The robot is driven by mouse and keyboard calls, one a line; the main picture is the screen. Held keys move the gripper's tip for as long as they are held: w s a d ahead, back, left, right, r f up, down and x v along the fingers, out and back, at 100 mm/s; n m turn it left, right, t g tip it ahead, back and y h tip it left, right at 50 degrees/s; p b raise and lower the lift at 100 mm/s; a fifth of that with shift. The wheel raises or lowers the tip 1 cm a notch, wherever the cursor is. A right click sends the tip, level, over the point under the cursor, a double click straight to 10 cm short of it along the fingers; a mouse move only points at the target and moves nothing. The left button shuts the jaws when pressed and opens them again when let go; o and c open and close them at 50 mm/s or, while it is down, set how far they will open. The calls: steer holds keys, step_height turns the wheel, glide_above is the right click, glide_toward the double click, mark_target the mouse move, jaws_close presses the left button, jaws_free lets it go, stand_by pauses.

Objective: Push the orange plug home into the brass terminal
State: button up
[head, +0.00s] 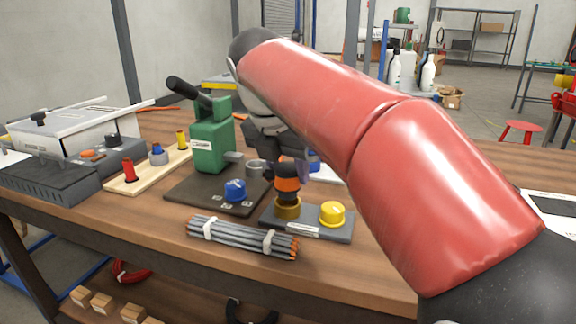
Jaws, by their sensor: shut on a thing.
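The orange plug (288,184), an orange band with black above and below, stands upright over the brass terminal (287,209). Its black lower end meets or overlaps the terminal's rim in this view; how deep it sits I cannot tell. The brass terminal is a short round socket on a grey plate (311,230), left of a yellow round cap (332,212). My gripper (288,168) comes down from above and is shut on the orange plug near its top. My red arm crosses in front, and the fingers are partly hidden.
A green hand-lever device (211,145) stands left on a dark plate with a blue knob (235,189). A bundle of grey rods (243,237) lies in front. A wooden strip (150,171) with coloured plugs is further left. Bare table (370,273) shows front right.

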steer(key=shift+f+b, duration=0.7)
steer(key=shift+f, duration=0.75)
steer(key=o, duration=1.2)
steer(key=p+v, duration=0.2)
steer(key=v, duration=0.6)
steer(key=shift+f, duration=0.1)
